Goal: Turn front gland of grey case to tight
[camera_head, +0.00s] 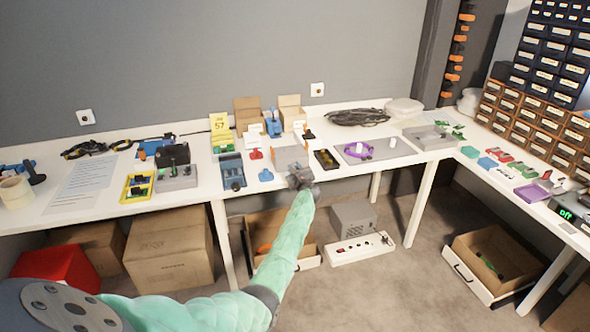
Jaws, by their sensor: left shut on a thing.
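The grey case (288,156) sits near the front edge of the white table, in the middle of the view. My left gripper (300,176) is at the front side of this case, shut on the front gland. The gland itself is hidden by the fingers, so its turn position cannot be seen. My green-sleeved left arm reaches up to it from the lower left. My right gripper is not in view.
Below the table are an open drawer (262,224) and a power strip (360,247).

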